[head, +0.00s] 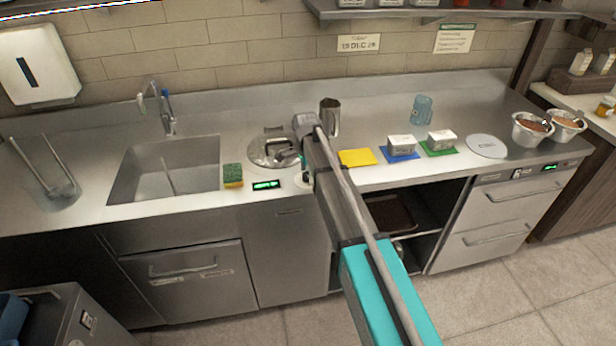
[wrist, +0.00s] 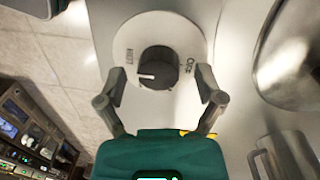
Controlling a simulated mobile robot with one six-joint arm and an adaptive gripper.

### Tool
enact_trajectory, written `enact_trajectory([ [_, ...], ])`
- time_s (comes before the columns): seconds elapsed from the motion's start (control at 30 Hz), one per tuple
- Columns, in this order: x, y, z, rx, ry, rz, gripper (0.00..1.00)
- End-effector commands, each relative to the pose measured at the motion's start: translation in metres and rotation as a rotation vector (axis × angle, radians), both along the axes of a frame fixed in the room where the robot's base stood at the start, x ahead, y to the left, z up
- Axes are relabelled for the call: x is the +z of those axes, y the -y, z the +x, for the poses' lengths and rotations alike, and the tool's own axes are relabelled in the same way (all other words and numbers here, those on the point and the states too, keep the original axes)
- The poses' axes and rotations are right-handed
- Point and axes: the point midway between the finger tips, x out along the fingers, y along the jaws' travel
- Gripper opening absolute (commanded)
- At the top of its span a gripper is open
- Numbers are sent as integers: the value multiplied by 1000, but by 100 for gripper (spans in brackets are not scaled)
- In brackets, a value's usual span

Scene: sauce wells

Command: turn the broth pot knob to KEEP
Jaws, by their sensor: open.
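The dark round knob (wrist: 157,67) sits on a pale round dial plate (wrist: 150,28) in the wrist view. A light mark on the knob points to the left side of the picture. A label like HOT shows left of the knob and a partly legible one right of it; I cannot make out KEEP. My gripper (wrist: 160,80) is open, one finger on each side of the knob, with gaps between. In the head view my gripper (head: 304,162) is over the counter beside the lidded broth pot (head: 262,155), and my arm hides most of the knob.
A green-lit display (head: 266,184) and a sponge (head: 232,176) lie left of the knob, by the sink (head: 150,185). A metal pitcher (head: 330,118) stands behind my arm. A yellow card (head: 357,158) lies to the right.

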Motion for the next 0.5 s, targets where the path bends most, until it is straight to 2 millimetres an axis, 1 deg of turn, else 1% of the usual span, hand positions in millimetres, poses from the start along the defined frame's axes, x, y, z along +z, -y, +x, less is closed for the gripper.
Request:
enact_trajectory([
  [0.3, 0, 0, 0, 0, 0, 0, 87],
  [0.37, 0, 0, 0, 0, 0, 0, 78],
  [0.5, 0, 0, 0, 0, 0, 0, 52],
])
